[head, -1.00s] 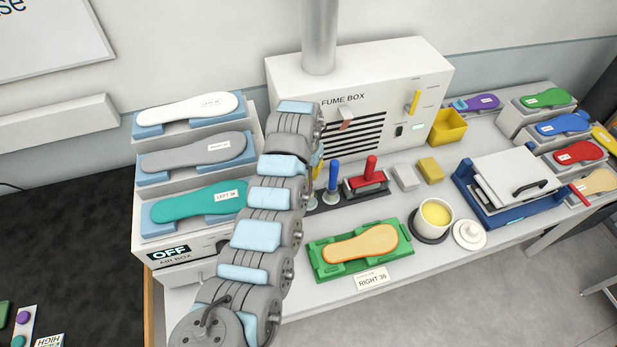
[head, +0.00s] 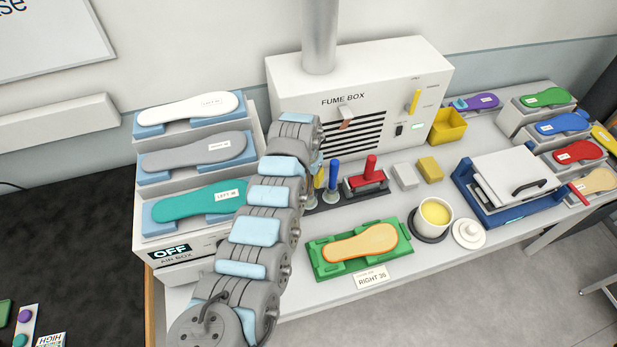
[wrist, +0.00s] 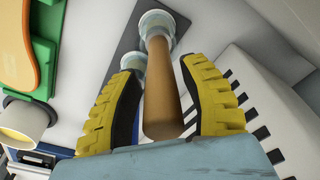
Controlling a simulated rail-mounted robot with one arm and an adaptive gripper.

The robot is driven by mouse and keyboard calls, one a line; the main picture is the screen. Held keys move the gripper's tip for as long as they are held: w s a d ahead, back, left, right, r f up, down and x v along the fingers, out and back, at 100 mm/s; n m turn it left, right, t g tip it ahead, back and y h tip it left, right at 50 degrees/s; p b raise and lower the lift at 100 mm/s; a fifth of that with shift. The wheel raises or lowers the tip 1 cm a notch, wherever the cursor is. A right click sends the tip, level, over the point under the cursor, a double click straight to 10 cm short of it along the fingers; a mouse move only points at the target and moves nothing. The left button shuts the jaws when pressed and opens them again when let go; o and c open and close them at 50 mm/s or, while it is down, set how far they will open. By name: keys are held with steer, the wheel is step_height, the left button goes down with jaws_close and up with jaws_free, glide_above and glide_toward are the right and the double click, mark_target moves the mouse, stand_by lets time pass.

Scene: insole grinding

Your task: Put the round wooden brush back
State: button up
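The round wooden brush shows in the wrist view as a brown handle (wrist: 162,95) rising toward the camera. Its far end meets a pale round base (wrist: 157,23) over a dark strip; I cannot tell whether it rests there. My gripper (wrist: 162,75) has its two yellow fingers on either side of the handle, with narrow gaps visible near the fingertips, so it appears open around it.
A blue-handled tool (head: 333,178) and a red-handled one (head: 370,168) stand on the dark strip close by. The fume box (head: 350,75) is behind. A green tray (head: 315,258) with an orange insole lies in front. Stepped insole racks (head: 190,175) stand left.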

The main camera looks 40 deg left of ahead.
step_height(320, 180, up, 12)
steer(key=s+b, duration=0.1)
steer(key=shift+s+d, duration=0.2)
steer(key=shift+s, duration=0.05)
stand_by(0.9)
steer(key=shift+r, duration=0.1)
